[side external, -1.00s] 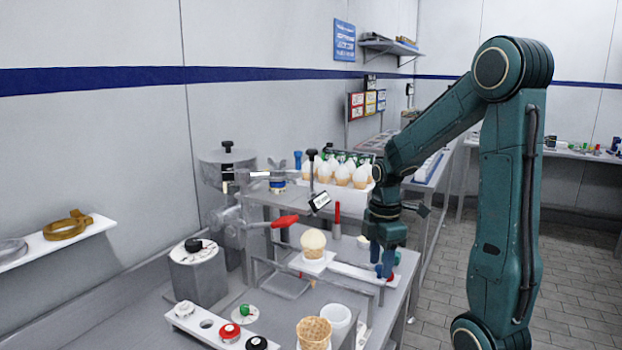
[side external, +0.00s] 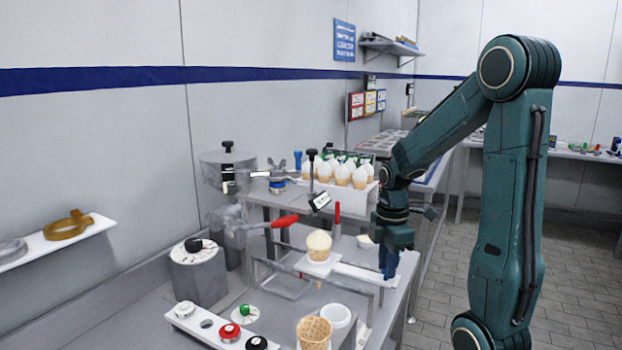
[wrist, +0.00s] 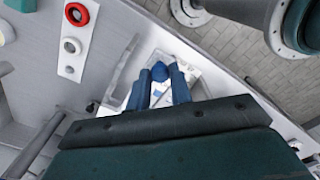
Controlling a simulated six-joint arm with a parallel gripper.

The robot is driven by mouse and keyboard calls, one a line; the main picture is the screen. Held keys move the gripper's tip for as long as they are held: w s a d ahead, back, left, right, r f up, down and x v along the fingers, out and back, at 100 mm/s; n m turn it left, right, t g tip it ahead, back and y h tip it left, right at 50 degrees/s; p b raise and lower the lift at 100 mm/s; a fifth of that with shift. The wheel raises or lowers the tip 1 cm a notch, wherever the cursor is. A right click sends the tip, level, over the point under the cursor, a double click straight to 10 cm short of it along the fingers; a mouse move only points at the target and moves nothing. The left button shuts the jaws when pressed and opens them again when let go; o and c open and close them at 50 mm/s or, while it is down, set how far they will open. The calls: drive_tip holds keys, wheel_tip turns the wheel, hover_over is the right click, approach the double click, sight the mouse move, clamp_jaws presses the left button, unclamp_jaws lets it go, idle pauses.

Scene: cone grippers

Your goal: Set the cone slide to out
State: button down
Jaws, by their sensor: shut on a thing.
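The cone slide (side external: 362,275) is a pale bar on the bench, running right from under a raised frame. At its left end, a holder carries an upright cone topped with a pale scoop (side external: 318,243). My gripper (side external: 389,266) points down over the slide's right end. In the wrist view, my gripper (wrist: 158,88) has its blue fingers on either side of a round blue knob (wrist: 159,72), shut on it. In the side view, the fingers hide the knob. Markings on the pale plate near the fingers are too small to read.
An empty waffle cone (side external: 314,333) and a white cup (side external: 337,317) stand in front. A red-handled lever (side external: 284,221) is above left. A button panel (side external: 222,327) lies front left. A tray of cones (side external: 343,178) stands behind. The bench edge is close right of my gripper.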

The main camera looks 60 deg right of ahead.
drive_tip(key=s, duration=0.9)
drive_tip(key=c, duration=1.3)
unclamp_jaws()
drive_tip(key=shift+o, duration=0.2)
drive_tip(key=shift+r, duration=0.1)
wheel_tip(320, 180, up, 14)
drive_tip(key=shift+f, duration=0.2)
